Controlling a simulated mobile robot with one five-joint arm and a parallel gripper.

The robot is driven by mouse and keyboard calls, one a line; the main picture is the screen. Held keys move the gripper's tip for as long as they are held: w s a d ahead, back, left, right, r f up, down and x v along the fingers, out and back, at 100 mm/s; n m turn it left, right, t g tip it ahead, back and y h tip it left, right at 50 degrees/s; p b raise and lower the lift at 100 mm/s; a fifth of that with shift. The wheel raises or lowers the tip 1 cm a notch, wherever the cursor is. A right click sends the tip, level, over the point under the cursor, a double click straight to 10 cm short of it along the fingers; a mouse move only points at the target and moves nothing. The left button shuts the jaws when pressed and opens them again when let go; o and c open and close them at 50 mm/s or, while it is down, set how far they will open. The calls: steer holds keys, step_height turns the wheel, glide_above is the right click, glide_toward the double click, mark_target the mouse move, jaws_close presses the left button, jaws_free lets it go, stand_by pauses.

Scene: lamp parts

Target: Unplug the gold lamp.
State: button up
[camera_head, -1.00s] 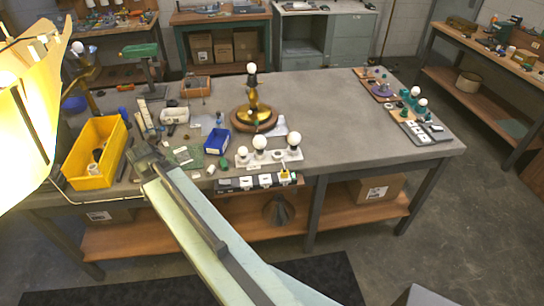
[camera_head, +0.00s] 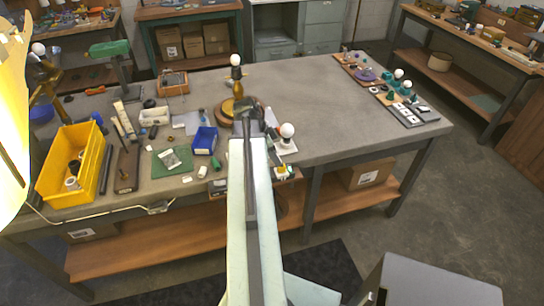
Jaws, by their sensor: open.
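The gold lamp (camera_head: 238,89) stands near the middle of the table, with a white bulb on top. Its round base (camera_head: 228,110) is partly hidden behind the end of my arm. My gripper (camera_head: 246,108) is in front of the lamp's base in the picture. Its jaws are open and I see nothing between them. A power strip (camera_head: 217,188) runs along the table's front edge, and my arm covers its middle. A yellow plug (camera_head: 283,170) shows at the strip's right end, beside my arm. I cannot tell which cord belongs to the gold lamp.
A yellow bin (camera_head: 72,190) and a blue bin (camera_head: 204,141) stand left of my arm. A white bulb (camera_head: 287,131) on a white base is close to its right. Boards with small parts (camera_head: 405,108) lie at the table's right. The table between is clear.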

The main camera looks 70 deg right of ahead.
steer(key=b+x, duration=0.4)
steer(key=x, duration=0.2)
steer(key=shift+s+f+b, duration=0.1)
steer(key=shift+f+b, duration=0.1)
steer(key=shift+b, duration=0.15)
steer(key=shift+r, duration=0.1)
jaws_close()
steer(key=shift+r+p, duration=0.75)
steer(key=shift+p, duration=0.1)
step_height(320, 180, up, 5)
steer(key=p, duration=0.5)
stand_by(0.4)
steer(key=shift+f, duration=0.1)
